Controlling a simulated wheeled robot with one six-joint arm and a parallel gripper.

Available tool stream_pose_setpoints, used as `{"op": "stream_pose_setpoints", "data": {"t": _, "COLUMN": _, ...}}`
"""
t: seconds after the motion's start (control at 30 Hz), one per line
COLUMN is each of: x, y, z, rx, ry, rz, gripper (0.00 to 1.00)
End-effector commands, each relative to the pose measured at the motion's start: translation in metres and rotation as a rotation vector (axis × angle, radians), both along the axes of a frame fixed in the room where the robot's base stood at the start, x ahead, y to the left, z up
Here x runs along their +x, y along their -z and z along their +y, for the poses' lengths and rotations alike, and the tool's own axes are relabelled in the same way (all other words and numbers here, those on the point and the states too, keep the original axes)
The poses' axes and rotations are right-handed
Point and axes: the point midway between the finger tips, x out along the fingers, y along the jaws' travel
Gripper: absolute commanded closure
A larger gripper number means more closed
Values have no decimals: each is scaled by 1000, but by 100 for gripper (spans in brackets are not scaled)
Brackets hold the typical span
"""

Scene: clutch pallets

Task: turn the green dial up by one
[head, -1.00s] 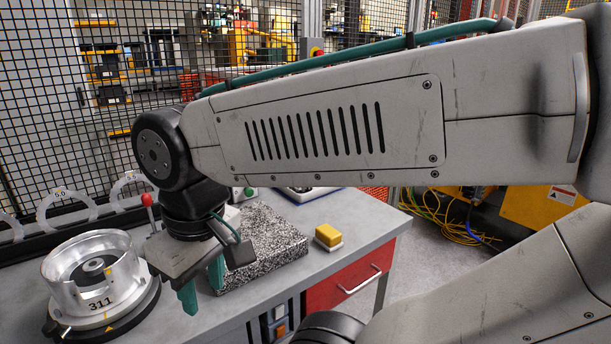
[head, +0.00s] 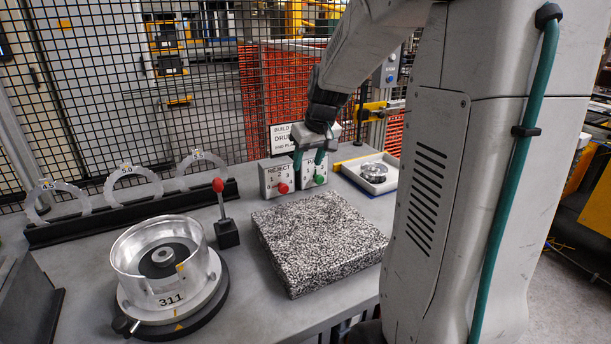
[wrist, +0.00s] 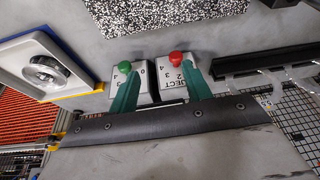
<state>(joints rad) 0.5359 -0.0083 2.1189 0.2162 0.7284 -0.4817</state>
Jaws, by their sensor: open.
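The green dial (head: 319,179) is a small green knob on the front of a pale box at the back of the bench. It also shows in the wrist view (wrist: 124,67), with a few numbers around it too small to read surely. A red dial (head: 283,188) sits on a like box marked REJECT, just left of it. My gripper (head: 308,164) is above these boxes, pointing down, its teal fingers open and empty. In the wrist view my gripper (wrist: 161,67) has one finger close beside the green dial and the other beside the red dial. Touching cannot be told.
A speckled stone block (head: 318,240) lies in front of the boxes. A tray with a metal part (head: 373,172) is to their right. A red-knobbed lever (head: 224,212), the drum 311 fixture (head: 165,268) and a rack of rings (head: 128,205) stand left. Mesh fencing is behind.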

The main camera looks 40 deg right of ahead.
Motion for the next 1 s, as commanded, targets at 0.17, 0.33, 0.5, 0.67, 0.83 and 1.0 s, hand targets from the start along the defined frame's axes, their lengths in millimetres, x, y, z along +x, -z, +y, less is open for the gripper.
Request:
{"op": "stream_pose_setpoints", "data": {"t": 0.17, "x": 22, "y": 29, "z": -70, "rx": -26, "ry": 54, "rz": -30, "gripper": 51}}
{"op": "stream_pose_setpoints", "data": {"t": 0.33, "x": 29, "y": 42, "z": -92, "rx": -39, "ry": 68, "rz": -41, "gripper": 51}}
{"op": "stream_pose_setpoints", "data": {"t": 0.5, "x": 37, "y": 63, "z": -94, "rx": -39, "ry": 64, "rz": -40, "gripper": 51}}
{"op": "stream_pose_setpoints", "data": {"t": 0.67, "x": 47, "y": 87, "z": -95, "rx": -38, "ry": 66, "rz": -40, "gripper": 51}}
{"op": "stream_pose_setpoints", "data": {"t": 0.83, "x": 54, "y": 105, "z": -97, "rx": -39, "ry": 64, "rz": -40, "gripper": 51}}
{"op": "stream_pose_setpoints", "data": {"t": 1.0, "x": 57, "y": 111, "z": -98, "rx": -40, "ry": 66, "rz": -42, "gripper": 51}}
